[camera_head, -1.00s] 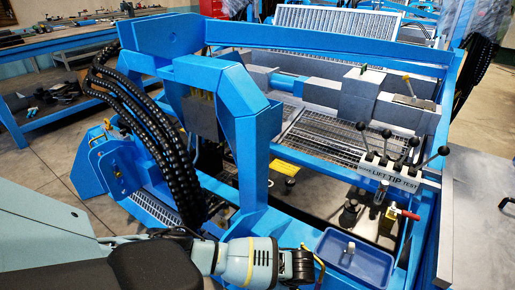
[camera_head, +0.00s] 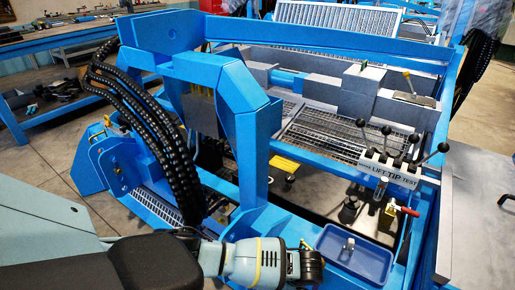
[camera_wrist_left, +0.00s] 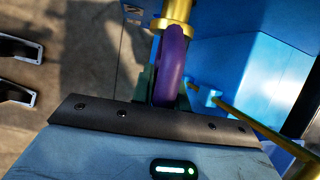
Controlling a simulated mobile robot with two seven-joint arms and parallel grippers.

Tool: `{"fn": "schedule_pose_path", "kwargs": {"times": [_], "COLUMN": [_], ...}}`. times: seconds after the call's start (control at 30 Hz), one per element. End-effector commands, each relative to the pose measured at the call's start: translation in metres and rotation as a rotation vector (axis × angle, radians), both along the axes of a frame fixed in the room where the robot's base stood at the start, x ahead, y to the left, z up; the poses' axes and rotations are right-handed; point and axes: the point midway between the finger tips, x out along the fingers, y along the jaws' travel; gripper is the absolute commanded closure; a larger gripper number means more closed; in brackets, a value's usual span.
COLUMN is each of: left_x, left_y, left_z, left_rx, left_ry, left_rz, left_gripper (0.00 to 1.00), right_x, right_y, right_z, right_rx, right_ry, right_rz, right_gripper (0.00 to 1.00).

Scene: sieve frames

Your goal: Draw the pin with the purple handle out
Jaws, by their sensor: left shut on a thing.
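The purple handle (camera_wrist_left: 173,62) shows in the left wrist view as a smooth loop. It runs from a brass collar and shaft (camera_wrist_left: 178,12) at the top edge down to my left gripper (camera_wrist_left: 166,92). My left gripper is shut on the handle; the dark gripper body hides its lower end. In the head view my left gripper (camera_head: 306,268) is at the bottom centre, just left of the blue tray. The handle cannot be made out there. How far the pin sits in its hole is not visible. My right gripper is in neither view.
The blue machine frame (camera_head: 252,150) stands close above my left arm. A brass rod (camera_wrist_left: 250,118) runs diagonally at the right of the wrist view. A blue tray (camera_head: 334,262) holding a small pale item and a lever block (camera_head: 392,170) lie to the right.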

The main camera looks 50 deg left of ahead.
Motion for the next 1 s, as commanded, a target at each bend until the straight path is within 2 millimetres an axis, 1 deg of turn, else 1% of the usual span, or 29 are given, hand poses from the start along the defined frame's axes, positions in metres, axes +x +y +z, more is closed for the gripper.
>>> {"fn": "schedule_pose_path", "kwargs": {"times": [0.37,1.0], "left_x": [0.002,0.006], "left_y": [-0.001,-0.02], "left_z": [0.001,0.001], "left_rx": [0.003,0.002], "left_ry": [-0.003,-0.002], "left_rz": [0.0,0.0], "left_gripper": [1.0,1.0], "right_x": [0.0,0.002], "right_y": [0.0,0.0], "right_z": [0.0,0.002], "right_rx": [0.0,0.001], "right_ry": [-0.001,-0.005], "right_rz": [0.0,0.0], "right_gripper": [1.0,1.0]}}
